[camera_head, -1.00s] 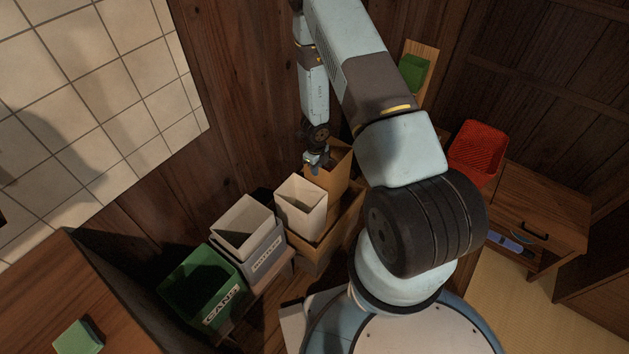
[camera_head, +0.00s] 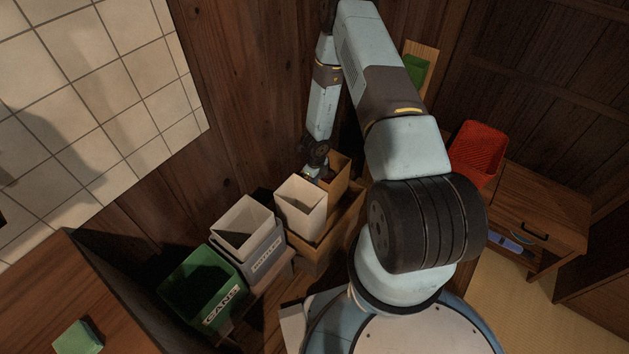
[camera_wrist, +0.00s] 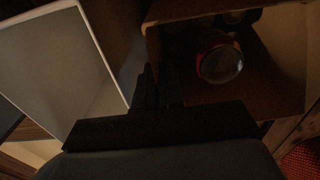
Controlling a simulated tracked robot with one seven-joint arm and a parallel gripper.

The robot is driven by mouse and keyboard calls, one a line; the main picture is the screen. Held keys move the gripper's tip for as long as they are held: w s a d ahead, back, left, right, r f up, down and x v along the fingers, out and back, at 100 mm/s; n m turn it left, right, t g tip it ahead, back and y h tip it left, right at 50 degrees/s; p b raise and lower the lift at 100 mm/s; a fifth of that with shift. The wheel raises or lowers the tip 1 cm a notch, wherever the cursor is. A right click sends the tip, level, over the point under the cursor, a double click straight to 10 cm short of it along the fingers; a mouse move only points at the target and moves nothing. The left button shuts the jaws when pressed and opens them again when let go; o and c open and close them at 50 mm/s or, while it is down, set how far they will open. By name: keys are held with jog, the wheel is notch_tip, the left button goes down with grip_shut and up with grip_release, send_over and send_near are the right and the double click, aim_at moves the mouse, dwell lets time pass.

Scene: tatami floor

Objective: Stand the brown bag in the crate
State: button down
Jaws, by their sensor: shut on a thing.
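The brown bag (camera_head: 341,179) is upright and open-topped, behind and to the right of a white bag (camera_head: 301,213). My gripper (camera_head: 312,174) points down and is shut on the brown bag's left wall. In the wrist view, the fingers (camera_wrist: 157,88) are at the rim of the brown bag (camera_wrist: 275,103), between it and the white bag (camera_wrist: 62,70). A jar with red on it (camera_wrist: 220,64) shows inside the brown bag. The wooden crate (camera_head: 314,262) holds the white bag. The brown bag's base is hidden, so I cannot tell whether it touches the crate floor.
A grey bin (camera_head: 266,259) with a pale bag (camera_head: 243,228) and a green CANS bin (camera_head: 203,286) stand to the left. The plank wall (camera_head: 235,110) is close behind. A red basket (camera_head: 477,150) is on the low cabinet (camera_head: 540,205) at right.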

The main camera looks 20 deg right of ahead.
jog(key=c, duration=1.3)
grip_release()
jog(key=shift+o, duration=0.2)
jog(key=w+a+r+n+t+y, duration=0.15)
jog(key=r+n, duration=0.25)
jog(key=r, duration=1.3)
jog(key=w+a+r+n+t+y, duration=0.1)
jog(key=w+a+r+n, duration=0.15)
jog(key=r, duration=1.45)
jog(key=s+a+r+n+y, duration=0.1)
jog(key=s+r+n, duration=0.25)
jog(key=r, duration=0.45)
jog(key=s+a+r+n, duration=0.15)
jog(key=r+n, duration=0.25)
jog(key=r, duration=0.5)
jog(key=s+d+r+n+t, duration=0.1)
jog(key=s+d+r+n, duration=0.1)
jog(key=s+r+n, duration=0.75)
jog(key=s+d+r+n+t+h, duration=0.1)
jog(key=s+d+r+n, duration=0.1)
jog(key=s+r, duration=0.3)
jog(key=s+d+r+n+t+h, duration=0.1)
jog(key=s+r, duration=0.4)
jog(key=s, duration=0.7)
jog(key=shift+s+d+r+n+h, duration=0.25)
jog(key=shift+s+d+n+h, duration=0.2)
jog(key=shift+n+h, duration=0.5)
